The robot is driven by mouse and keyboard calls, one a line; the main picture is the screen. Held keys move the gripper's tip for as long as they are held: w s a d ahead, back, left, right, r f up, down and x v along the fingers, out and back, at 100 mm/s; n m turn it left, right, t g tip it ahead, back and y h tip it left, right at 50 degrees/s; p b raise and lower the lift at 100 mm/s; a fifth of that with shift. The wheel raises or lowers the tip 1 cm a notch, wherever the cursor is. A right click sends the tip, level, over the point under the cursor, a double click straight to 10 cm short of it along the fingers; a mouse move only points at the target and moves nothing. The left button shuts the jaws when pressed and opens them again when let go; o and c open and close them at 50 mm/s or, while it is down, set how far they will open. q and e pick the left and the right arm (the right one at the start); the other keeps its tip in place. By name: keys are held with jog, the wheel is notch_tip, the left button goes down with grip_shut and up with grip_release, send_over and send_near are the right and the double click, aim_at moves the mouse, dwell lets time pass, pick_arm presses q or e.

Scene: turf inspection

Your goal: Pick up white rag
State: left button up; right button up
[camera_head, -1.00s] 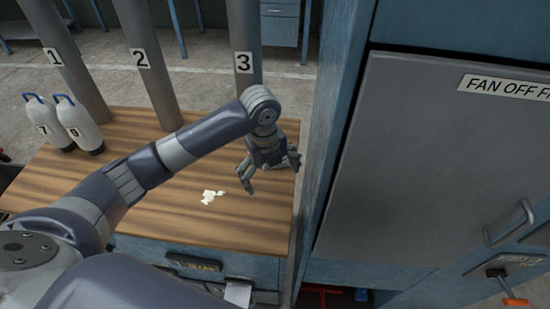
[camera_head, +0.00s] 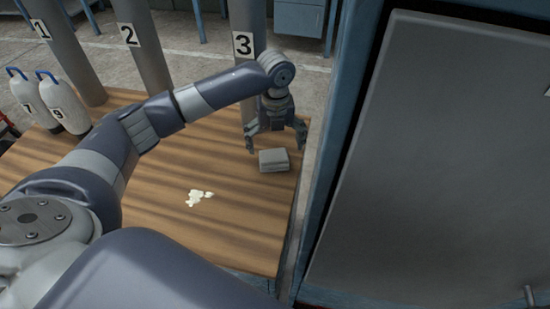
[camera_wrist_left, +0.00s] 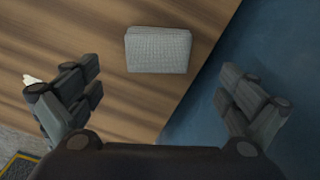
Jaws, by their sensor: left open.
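The white rag (camera_head: 273,160) looks like a folded, light grey-white block lying flat on the wooden table top near its right edge. It also shows in the left wrist view (camera_wrist_left: 158,50), ahead of and between the fingers. My left gripper (camera_head: 277,150) is open and empty, with its fingertips close above the far side of the rag in the head view. In the left wrist view the open fingers (camera_wrist_left: 160,95) stand wide on either side, with no visible contact with the rag. My right gripper is not in view.
The wooden table (camera_head: 150,215) holds a pale spill or scraps (camera_head: 198,197) left of the rag. Two white bottles (camera_head: 62,103) with blue handles stand at the far left. Numbered grey pipes (camera_head: 243,60) rise behind. A tall blue-framed grey cabinet (camera_head: 430,170) stands close on the right.

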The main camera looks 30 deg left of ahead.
aim_at(274, 157)
pick_arm(q)
jog(key=shift+f, duration=0.7)
jog(key=f, duration=0.1)
jog(key=f+p, duration=0.1)
jog(key=f, duration=0.2)
jog(key=shift+a+f, duration=0.25)
jog(key=shift+f, duration=0.25)
jog(key=shift+c, duration=0.5)
jog(key=c, duration=1)
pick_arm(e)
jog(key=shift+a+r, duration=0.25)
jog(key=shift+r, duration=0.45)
